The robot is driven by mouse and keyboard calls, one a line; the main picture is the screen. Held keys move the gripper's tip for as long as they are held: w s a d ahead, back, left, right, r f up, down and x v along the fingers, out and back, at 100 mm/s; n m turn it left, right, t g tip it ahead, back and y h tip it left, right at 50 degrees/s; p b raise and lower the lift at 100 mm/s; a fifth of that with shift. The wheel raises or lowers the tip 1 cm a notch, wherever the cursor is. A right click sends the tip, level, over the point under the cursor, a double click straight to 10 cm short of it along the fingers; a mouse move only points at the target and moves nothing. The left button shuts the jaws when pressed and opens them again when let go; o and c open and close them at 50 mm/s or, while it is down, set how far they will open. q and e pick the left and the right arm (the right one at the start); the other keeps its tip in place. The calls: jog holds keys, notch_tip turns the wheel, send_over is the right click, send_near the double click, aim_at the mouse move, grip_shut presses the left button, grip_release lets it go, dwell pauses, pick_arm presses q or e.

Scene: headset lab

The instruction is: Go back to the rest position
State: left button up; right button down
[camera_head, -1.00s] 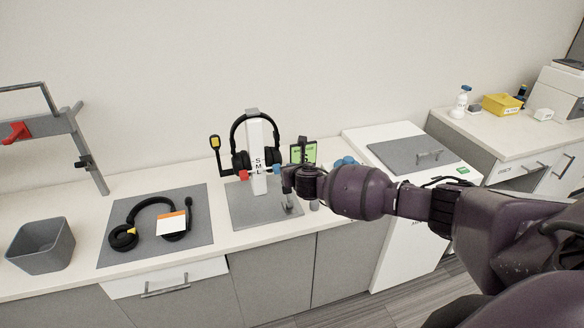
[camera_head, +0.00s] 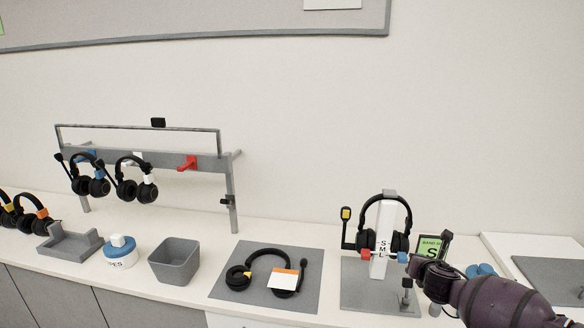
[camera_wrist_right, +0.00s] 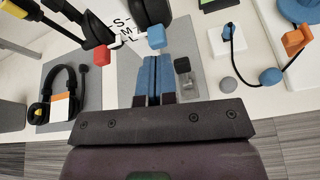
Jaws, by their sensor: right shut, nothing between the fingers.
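My right gripper (camera_head: 413,263) reaches in from the lower right, just in front of the headphone stand. In the right wrist view its blue fingers (camera_wrist_right: 152,68) are together with nothing between them. A black headset (camera_head: 383,224) hangs on the white stand (camera_head: 379,262), which has size letters on it. A red block (camera_head: 366,254) and a blue block (camera_head: 402,257) stick out at the stand's sides. In the right wrist view the blue block (camera_wrist_right: 156,37) is just beyond the fingertips; I cannot tell whether they touch. My left gripper is not in view.
A headset with a white-and-orange card (camera_head: 284,279) lies on a grey mat (camera_head: 225,291). A grey bin (camera_head: 175,262), a blue-lidded tub (camera_head: 121,252) and a grey tray (camera_head: 70,245) stand to the left. A rack (camera_head: 231,190) holds headsets. A green-screened display (camera_head: 432,247) is behind my gripper.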

jog(key=s+a+r+m+t+y, duration=0.1)
jog(key=a+r+m+y, duration=0.25)
jog(key=a+m, duration=0.65)
jog(key=s+a+f+m+y+b, duration=0.1)
jog(key=s+a+f+m+y, duration=0.35)
jog(key=s+a+m, duration=0.55)
pick_arm(q)
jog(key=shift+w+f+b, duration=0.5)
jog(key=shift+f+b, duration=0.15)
jog(key=shift+b, duration=0.25)
pick_arm(e)
jog(key=s+d+f+m+h, duration=0.1)
jog(key=s+d+f+m, duration=0.1)
jog(key=s+f, duration=0.3)
jog(key=s+d+f+m+g+h, duration=0.1)
jog(key=s+f+m, duration=0.4)
jog(key=s, duration=0.9)
jog(key=s+d+f+m+g+h, duration=0.1)
jog(key=s+d+f+m+h, duration=0.2)
jog(key=s, duration=0.6)
notch_tip(320, 180, down, 3)
jog(key=shift+s+d+r+m, duration=0.15)
jog(key=shift+s+d+m, duration=0.15)
jog(key=shift+d, duration=0.6)
